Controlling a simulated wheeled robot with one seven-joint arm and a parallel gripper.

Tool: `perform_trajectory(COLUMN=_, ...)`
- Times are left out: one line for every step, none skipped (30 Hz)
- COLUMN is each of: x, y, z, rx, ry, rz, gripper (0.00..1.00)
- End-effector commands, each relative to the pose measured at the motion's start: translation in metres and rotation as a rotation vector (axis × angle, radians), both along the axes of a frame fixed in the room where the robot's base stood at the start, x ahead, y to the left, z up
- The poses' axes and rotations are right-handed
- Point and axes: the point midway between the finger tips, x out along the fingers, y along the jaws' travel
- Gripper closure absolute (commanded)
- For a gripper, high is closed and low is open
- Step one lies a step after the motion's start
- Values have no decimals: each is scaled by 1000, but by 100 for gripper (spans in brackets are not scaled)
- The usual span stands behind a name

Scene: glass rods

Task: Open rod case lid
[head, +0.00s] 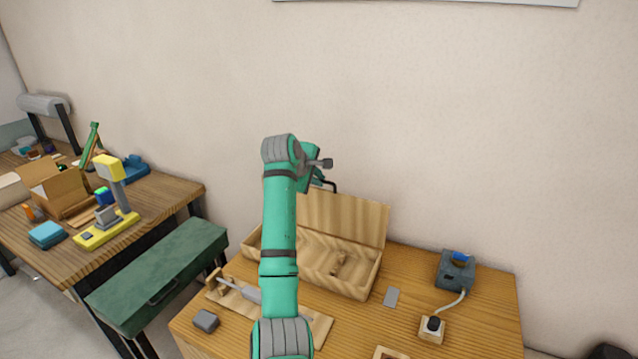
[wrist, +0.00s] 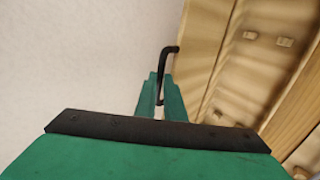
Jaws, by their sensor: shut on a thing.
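The wooden rod case (head: 362,285) stands on the table with its lid (head: 352,220) raised, standing roughly upright along the back edge. The inside of the case is exposed. In the wrist view the lid (wrist: 203,50) runs down beside my fingers, with the case interior (wrist: 250,62) to its right. My gripper (wrist: 160,98) is shut on the lid's black handle (wrist: 165,62). In the head view my gripper (head: 320,180) is at the top of the lid, and my arm hides the left part of the case and lid.
On the wooden table (head: 480,320), a grey device (head: 455,270) with a blue top is cabled to a small wooden block (head: 431,330). A grey plate (head: 391,297) lies before the case. A grey block (head: 206,320) sits front left. A wall (head: 450,120) rises behind.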

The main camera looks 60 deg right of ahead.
Motion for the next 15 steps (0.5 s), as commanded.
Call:
perform_trajectory(x=0, y=-2, z=9, rx=-17, ry=-5, rz=0, gripper=100)
perform_trajectory(x=0, y=-2, z=10, rx=-17, ry=-5, rz=0, gripper=100)
perform_trajectory(x=0, y=-2, z=10, rx=-18, ry=-5, rz=0, gripper=100)
perform_trajectory(x=1, y=-2, z=10, rx=-19, ry=-6, rz=1, gripper=100)
perform_trajectory(x=1, y=-2, z=11, rx=-19, ry=-6, rz=1, gripper=100)
perform_trajectory(x=1, y=-2, z=11, rx=-20, ry=-6, rz=2, gripper=100)
perform_trajectory(x=1, y=-2, z=11, rx=-20, ry=-7, rz=2, gripper=100)
perform_trajectory(x=1, y=-2, z=11, rx=-21, ry=-7, rz=2, gripper=100)
perform_trajectory(x=2, y=-1, z=12, rx=-21, ry=-6, rz=2, gripper=100)
perform_trajectory(x=2, y=-1, z=12, rx=-22, ry=-7, rz=3, gripper=100)
perform_trajectory(x=2, y=-1, z=12, rx=-22, ry=-7, rz=3, gripper=100)
perform_trajectory(x=2, y=-1, z=13, rx=-23, ry=-7, rz=3, gripper=89)
perform_trajectory(x=2, y=-1, z=13, rx=-23, ry=-7, rz=3, gripper=81)
perform_trajectory(x=3, y=-1, z=12, rx=-22, ry=-7, rz=3, gripper=74)
perform_trajectory(x=3, y=-1, z=11, rx=-20, ry=-6, rz=4, gripper=72)
